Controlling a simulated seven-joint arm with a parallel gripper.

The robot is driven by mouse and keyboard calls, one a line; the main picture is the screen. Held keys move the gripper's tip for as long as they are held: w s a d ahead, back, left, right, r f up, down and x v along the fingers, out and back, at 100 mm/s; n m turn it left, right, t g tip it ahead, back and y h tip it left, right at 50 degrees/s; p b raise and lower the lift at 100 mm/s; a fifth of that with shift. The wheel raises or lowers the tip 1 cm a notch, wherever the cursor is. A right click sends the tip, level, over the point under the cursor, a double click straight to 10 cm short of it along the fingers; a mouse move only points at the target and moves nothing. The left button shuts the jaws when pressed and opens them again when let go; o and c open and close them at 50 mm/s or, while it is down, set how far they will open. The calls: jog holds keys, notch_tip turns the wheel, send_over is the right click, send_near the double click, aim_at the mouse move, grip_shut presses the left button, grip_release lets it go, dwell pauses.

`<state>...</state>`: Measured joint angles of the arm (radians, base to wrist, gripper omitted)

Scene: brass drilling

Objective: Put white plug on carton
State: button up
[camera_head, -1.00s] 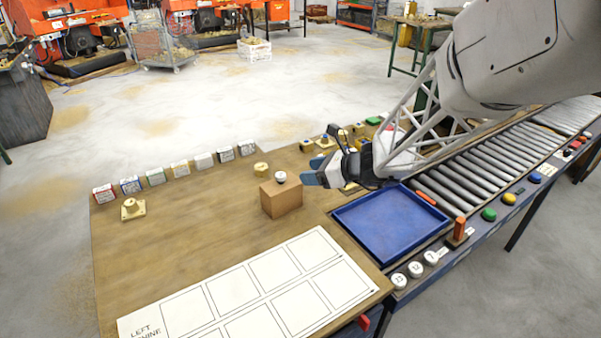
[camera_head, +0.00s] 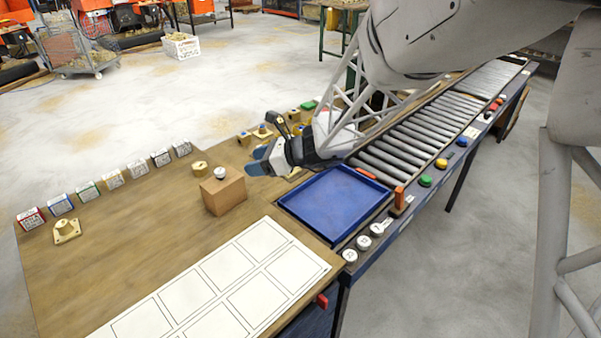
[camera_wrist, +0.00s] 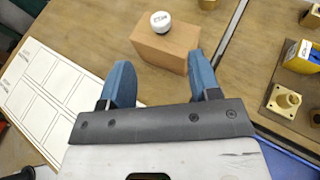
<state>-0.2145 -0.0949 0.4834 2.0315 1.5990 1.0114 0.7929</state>
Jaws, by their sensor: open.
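The white plug (camera_head: 220,173) sits upright on top of the brown carton (camera_head: 226,195) on the wooden table. In the wrist view the white plug (camera_wrist: 161,20) rests near the left part of the top of the carton (camera_wrist: 166,46). My gripper (camera_head: 257,162) is open and empty, to the right of the carton in the head view. In the wrist view its two blue fingers (camera_wrist: 158,78) are spread, with the carton just beyond their tips. The gripper and the plug are apart.
A blue tray (camera_head: 336,206) lies right of the carton. A white sheet with drawn squares (camera_head: 227,268) is in front. Small labelled boxes (camera_head: 113,178) line the far left edge. A brass piece (camera_head: 199,168) stands behind the carton. Rollers (camera_head: 420,130) run behind the tray.

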jog(key=s+d+r+n+h, duration=0.3)
jog(key=s+d+n, duration=0.3)
jog(key=s+d, duration=0.3)
jog(key=s+d+r+n+h, duration=0.3)
jog(key=s+d+n+h, duration=0.3)
jog(key=s+d, duration=0.4)
jog(key=s+d+r+n+h, duration=0.3)
jog(key=s+d+n+h, duration=0.1)
jog(key=s+d+n, duration=0.4)
jog(key=s+d, duration=0.2)
jog(key=s, duration=0.2)
jog(key=shift+s, duration=0.15)
